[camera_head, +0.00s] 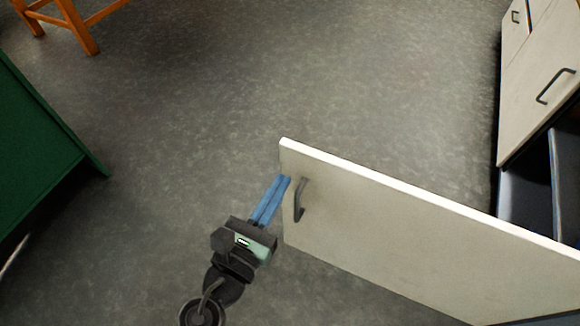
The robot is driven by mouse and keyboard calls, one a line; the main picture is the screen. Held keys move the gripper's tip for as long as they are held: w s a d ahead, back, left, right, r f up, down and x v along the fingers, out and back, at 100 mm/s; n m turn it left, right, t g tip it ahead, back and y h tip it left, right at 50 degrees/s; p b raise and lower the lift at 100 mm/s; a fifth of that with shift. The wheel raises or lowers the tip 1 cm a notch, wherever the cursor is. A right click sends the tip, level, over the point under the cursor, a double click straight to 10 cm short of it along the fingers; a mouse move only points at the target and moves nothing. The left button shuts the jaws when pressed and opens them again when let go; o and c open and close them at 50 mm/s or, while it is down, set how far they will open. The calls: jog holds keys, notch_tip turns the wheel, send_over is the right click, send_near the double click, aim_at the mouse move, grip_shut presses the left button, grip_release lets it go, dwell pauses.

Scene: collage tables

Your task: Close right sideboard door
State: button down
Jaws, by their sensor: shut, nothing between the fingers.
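The right sideboard door (400,235) is a pale panel with a white top edge, standing wide open across the lower right of the head view. Its dark handle (301,200) is near its free left end. My gripper (284,182) has blue fingers that are shut and empty. The fingertips are at the door's free edge, just left of the handle; I cannot tell whether they touch the door. The sideboard (538,85) is at the right, with pale fronts and a dark open compartment (530,180). The door's hinge side runs out of view at the lower right.
A green piece of furniture (40,150) stands at the left edge. The legs of an orange wooden chair or stool (75,25) show at the top left. The grey floor (240,90) between them and the sideboard is clear.

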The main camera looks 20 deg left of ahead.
aim_at(298, 156)
jog(key=shift+w+b, duration=0.3)
jog(key=shift+w, duration=2.1)
